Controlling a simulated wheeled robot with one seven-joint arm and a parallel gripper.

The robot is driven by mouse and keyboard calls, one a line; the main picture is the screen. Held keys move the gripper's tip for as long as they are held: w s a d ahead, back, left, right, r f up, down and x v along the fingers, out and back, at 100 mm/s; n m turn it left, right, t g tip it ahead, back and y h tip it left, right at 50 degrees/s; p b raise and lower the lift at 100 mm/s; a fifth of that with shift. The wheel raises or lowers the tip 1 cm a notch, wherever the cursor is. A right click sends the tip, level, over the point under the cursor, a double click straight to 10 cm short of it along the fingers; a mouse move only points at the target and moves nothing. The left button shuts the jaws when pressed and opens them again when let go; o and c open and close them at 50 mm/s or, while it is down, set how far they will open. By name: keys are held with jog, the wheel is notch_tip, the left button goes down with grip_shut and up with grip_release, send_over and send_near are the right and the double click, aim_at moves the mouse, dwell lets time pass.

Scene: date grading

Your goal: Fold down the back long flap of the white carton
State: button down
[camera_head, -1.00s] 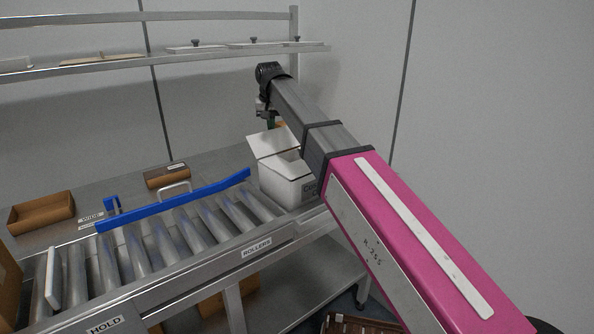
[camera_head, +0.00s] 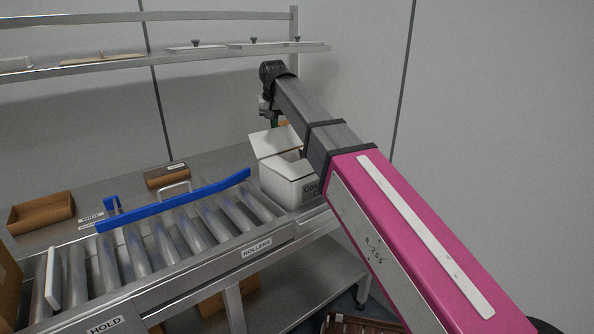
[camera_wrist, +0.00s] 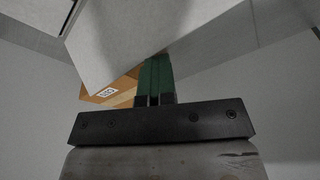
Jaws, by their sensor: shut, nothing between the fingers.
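The white carton (camera_head: 288,187) stands at the right end of the roller line in the head view. Its back long flap (camera_head: 275,142) stands raised, leaning up at the back. My gripper (camera_head: 272,121) is just behind and above this flap, partly hidden by it. In the wrist view, a large pale flap panel (camera_wrist: 125,40) fills the upper middle. The green fingers of my gripper (camera_wrist: 157,75) are together and empty, with their tips close to the panel's edge. I cannot tell whether they touch it.
A blue guide rail (camera_head: 175,200) runs along the rollers (camera_head: 185,238) left of the carton. Brown trays (camera_head: 42,212) lie on the bench behind. A shelf (camera_head: 170,57) crosses above. A brown box with a printed label (camera_wrist: 112,93) shows beside my fingers in the wrist view.

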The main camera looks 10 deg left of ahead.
jog(key=shift+s+d+f, duration=0.25)
jog(key=shift+s+d, duration=0.25)
jog(key=shift+s+d+f, duration=0.2)
jog(key=shift+s+d, duration=0.25)
jog(key=shift+d, duration=0.05)
jog(key=shift+s+d+r, duration=0.2)
jog(key=shift+s+d, duration=0.3)
jog(key=shift+d, duration=0.2)
jog(key=shift+s+d+r, duration=0.15)
jog(key=shift+s+d, duration=0.35)
jog(key=shift+d, duration=0.2)
jog(key=shift+s+d, duration=0.5)
jog(key=shift+d, duration=0.3)
jog(key=shift+s+d, duration=0.8)
jog(key=shift+d, duration=0.2)
